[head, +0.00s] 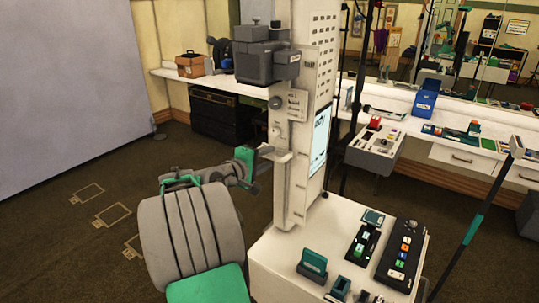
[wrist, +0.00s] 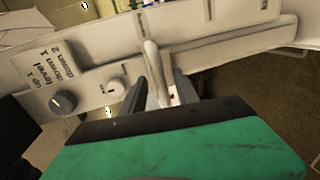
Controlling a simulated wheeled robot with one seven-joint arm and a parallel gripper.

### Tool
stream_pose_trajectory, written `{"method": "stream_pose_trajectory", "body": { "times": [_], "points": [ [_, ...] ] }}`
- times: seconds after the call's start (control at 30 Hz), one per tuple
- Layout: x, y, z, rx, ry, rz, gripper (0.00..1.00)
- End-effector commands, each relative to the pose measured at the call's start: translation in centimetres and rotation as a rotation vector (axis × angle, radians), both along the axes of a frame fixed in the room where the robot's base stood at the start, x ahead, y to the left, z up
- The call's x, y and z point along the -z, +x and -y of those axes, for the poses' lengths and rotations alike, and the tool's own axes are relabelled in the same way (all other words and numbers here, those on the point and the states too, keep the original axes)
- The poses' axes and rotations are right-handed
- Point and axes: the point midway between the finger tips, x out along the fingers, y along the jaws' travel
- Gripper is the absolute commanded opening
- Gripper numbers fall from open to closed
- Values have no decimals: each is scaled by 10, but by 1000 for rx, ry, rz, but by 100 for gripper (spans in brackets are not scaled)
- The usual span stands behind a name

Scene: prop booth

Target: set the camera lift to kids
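The camera lift is a tall white column (head: 295,150) with a dark grey camera box (head: 262,62) near its top. A pale handle (head: 278,155) sticks out from the column's side. My gripper (head: 264,152) is at this handle. In the wrist view the pale handle (wrist: 152,62) stands between the two dark fingers of my gripper (wrist: 166,82). Whether both fingers press on it I cannot tell.
A white counter (head: 275,255) with several small devices stands in front of and right of the column. A sloped console (head: 375,146) and a long white table lie behind. A lit screen (head: 320,140) is on the column's right face.

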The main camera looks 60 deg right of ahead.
Motion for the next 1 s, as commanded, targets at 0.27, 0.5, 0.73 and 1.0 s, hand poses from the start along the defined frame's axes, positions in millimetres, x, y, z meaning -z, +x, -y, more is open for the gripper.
{"method": "stream_pose_trajectory", "body": {
  "times": [0.27, 0.5, 0.73, 1.0],
  "points": [
    [4, -2, 19, -2, 1, 2, 37],
    [4, -2, 19, -3, 1, 3, 29],
    [4, -2, 19, -3, 1, 3, 10],
    [4, -2, 19, -3, 2, 3, 0]
  ]
}}
